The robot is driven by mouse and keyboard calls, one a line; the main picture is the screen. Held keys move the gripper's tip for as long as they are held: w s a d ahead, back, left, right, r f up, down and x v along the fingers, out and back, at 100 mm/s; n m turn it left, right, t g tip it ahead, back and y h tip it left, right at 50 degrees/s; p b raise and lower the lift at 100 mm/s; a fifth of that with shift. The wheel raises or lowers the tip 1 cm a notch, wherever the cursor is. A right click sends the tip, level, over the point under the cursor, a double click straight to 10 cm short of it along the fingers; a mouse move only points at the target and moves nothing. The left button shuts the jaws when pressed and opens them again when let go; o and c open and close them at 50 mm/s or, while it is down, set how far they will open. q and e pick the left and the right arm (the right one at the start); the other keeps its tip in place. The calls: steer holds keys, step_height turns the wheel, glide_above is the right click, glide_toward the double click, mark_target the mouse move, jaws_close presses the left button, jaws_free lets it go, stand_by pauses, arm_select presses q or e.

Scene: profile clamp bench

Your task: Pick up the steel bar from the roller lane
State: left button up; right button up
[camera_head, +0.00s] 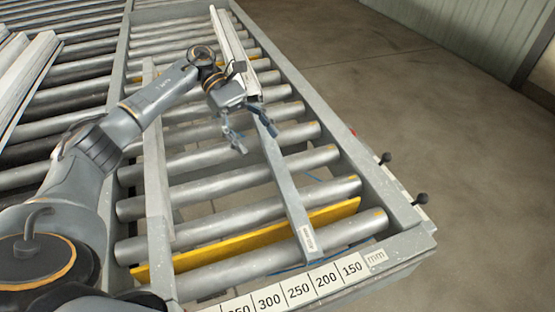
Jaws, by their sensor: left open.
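A long grey flat bar (283,185), which looks like the steel bar, lies lengthwise on the rollers of the roller lane (407,245). Its near end carries a small white label. My left gripper (258,143) is open and empty, its fingers pointing down toward the near side. In the picture one finger overlaps the bar and the other is left of it. I cannot tell its height above the bar. The gripper hides part of the bar, and a paler profile (232,42) shows beyond it; I cannot tell whether they join. My right gripper is not in view.
A second grey rail (157,190) runs lengthwise at the left of the lane. A yellow strip (250,241) crosses between near rollers. A millimetre scale (298,291) marks the near edge. Black knobs (421,198) stick out at right. Pale profiles (25,75) lie at far left. Floor at right is clear.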

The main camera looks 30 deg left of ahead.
mark_target(277, 161)
arm_select(q)
steer(key=p+x, duration=0.3)
steer(key=x, duration=0.2)
steer(key=shift+w+d+r+p, duration=0.1)
steer(key=shift+w+d+p, duration=0.05)
steer(key=shift+d+p, duration=0.2)
steer(key=shift+d+f, duration=0.15)
steer(key=shift+f, duration=0.05)
jaws_close()
